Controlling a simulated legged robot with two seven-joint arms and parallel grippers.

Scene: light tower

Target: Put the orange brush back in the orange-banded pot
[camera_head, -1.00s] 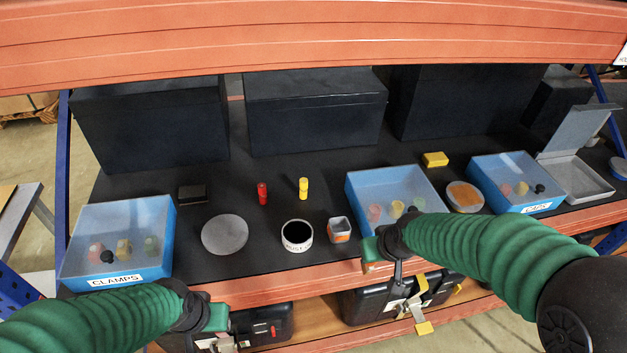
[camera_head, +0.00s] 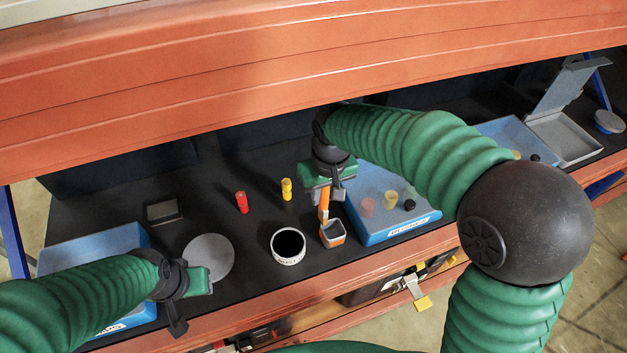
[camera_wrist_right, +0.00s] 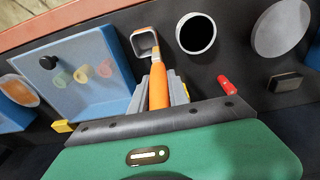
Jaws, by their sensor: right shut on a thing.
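The orange brush (camera_head: 324,206) is held upright in my right gripper (camera_head: 326,184), which is shut on it. It also shows in the right wrist view (camera_wrist_right: 158,86), between the grey fingers. The orange-banded pot (camera_head: 334,239), small, square and grey, stands on the black shelf just below the gripper; its opening shows in the right wrist view (camera_wrist_right: 145,45). The brush's lower end is at the pot's back-left rim; I cannot tell whether it is inside or behind it. My left gripper (camera_head: 196,282) is over the shelf's front left; its fingers do not show clearly.
A round white pot (camera_head: 288,259) stands left of the square pot, and a blue bin (camera_head: 400,229) is close on its right. Red (camera_head: 241,202) and yellow (camera_head: 287,189) cylinders stand behind. A grey disc (camera_head: 208,258) lies left. An orange beam (camera_head: 300,75) hangs above.

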